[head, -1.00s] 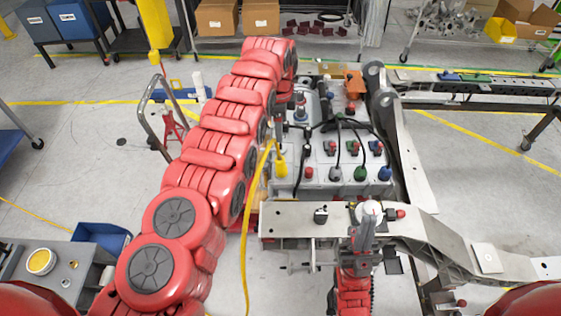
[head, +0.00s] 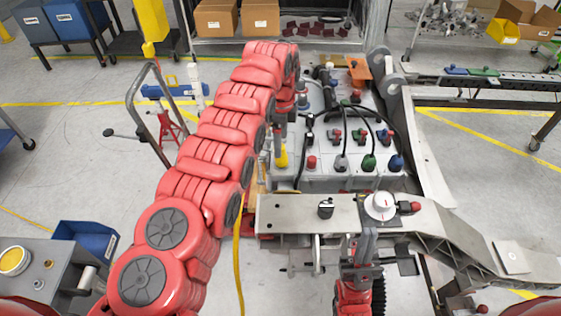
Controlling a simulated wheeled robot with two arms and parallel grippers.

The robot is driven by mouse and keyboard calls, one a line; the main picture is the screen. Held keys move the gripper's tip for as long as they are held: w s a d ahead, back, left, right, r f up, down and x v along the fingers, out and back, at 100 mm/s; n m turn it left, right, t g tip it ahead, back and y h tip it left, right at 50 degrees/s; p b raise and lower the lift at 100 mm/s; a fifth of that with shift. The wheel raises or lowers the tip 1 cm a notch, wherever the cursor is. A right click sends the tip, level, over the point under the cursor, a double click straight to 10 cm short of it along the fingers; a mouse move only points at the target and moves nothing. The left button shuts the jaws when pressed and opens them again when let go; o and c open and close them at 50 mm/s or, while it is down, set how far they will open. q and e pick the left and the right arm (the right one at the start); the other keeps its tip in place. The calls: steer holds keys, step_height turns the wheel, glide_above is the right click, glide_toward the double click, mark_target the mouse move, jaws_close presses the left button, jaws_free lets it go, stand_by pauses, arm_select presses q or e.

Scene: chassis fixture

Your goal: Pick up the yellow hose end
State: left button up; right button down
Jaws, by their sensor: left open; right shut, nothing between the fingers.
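The yellow hose end (head: 282,157) stands roughly upright at the left side of the grey connector block (head: 318,178). Its yellow hose (head: 240,262) runs down to the floor and is partly hidden by my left arm. My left gripper (head: 282,136) points down just above the hose end; its fingers are small and partly hidden, and I cannot tell whether they touch it. It is open. My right gripper (head: 369,236) is shut and empty, low in front of the metal beam (head: 290,213), below the white knob (head: 381,206).
Green (head: 369,162) and blue (head: 397,162) plugs with black cables crowd the block. The chassis rail (head: 425,150) bounds it on the right. A red jack (head: 168,130) and a blue bin (head: 88,240) are left of my arm.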

arm_select(q)
steer(key=shift+f+p, duration=0.1)
steer(key=shift+p, duration=0.25)
steer(key=shift+s+f+p, duration=0.1)
steer(key=shift+f+p, duration=0.45)
steer(key=shift+p, duration=0.15)
steer(key=f, duration=0.3)
steer(key=shift+s+p, duration=0.2)
steer(key=shift+p, duration=0.2)
steer(key=shift+w+f, duration=0.1)
steer(key=shift+f, duration=0.35)
jaws_close()
